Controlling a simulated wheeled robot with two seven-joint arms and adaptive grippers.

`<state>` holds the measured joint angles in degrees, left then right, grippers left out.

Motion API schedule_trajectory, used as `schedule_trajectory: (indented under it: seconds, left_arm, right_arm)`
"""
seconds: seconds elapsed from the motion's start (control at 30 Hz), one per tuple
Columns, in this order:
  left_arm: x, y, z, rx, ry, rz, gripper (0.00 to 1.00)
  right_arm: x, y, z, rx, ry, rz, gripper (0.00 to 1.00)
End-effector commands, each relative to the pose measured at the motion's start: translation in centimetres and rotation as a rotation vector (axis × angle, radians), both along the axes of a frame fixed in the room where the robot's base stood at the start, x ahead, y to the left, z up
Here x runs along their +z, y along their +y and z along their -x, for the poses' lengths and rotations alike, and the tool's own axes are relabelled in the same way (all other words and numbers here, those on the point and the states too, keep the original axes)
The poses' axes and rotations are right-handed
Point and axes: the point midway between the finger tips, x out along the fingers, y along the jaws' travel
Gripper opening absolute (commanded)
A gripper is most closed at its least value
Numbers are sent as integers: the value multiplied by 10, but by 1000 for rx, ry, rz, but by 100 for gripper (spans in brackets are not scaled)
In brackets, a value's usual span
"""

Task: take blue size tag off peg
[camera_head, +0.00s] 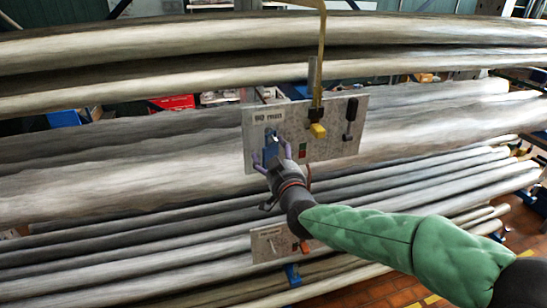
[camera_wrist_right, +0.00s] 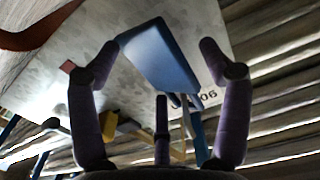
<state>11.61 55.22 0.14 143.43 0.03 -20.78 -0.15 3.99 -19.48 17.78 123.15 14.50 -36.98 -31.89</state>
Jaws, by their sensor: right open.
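The blue size tag (camera_head: 270,148) hangs at the left part of a grey panel (camera_head: 332,112). In the right wrist view the blue tag (camera_wrist_right: 158,58) is a flat slab in front of the panel. My right gripper (camera_head: 271,160) is at the tag, its fingers open on either side of it. In the right wrist view the gripper (camera_wrist_right: 160,50) shows gaps between both fingertips and the tag. The peg cannot be made out. My left gripper is not in view.
Long logs or poles (camera_head: 120,150) run behind the panels.

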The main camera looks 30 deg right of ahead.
Motion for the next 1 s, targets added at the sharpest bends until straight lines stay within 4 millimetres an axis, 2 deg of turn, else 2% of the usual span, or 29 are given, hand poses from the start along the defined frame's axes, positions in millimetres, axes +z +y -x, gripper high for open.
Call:
schedule_trajectory:
  seconds: [0.03,0.2,0.63,0.93,1.0]
  left_arm:
    - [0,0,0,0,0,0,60]
    - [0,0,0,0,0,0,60]
    - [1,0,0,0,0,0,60]
    - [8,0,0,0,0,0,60]
    - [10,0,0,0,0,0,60]
  right_arm:
    - [0,0,0,0,0,0,76]
    - [0,0,0,0,1,0,29]
    - [-2,1,0,3,7,-2,26]
    - [8,1,0,3,6,0,25]
    - [11,1,0,2,4,0,11]
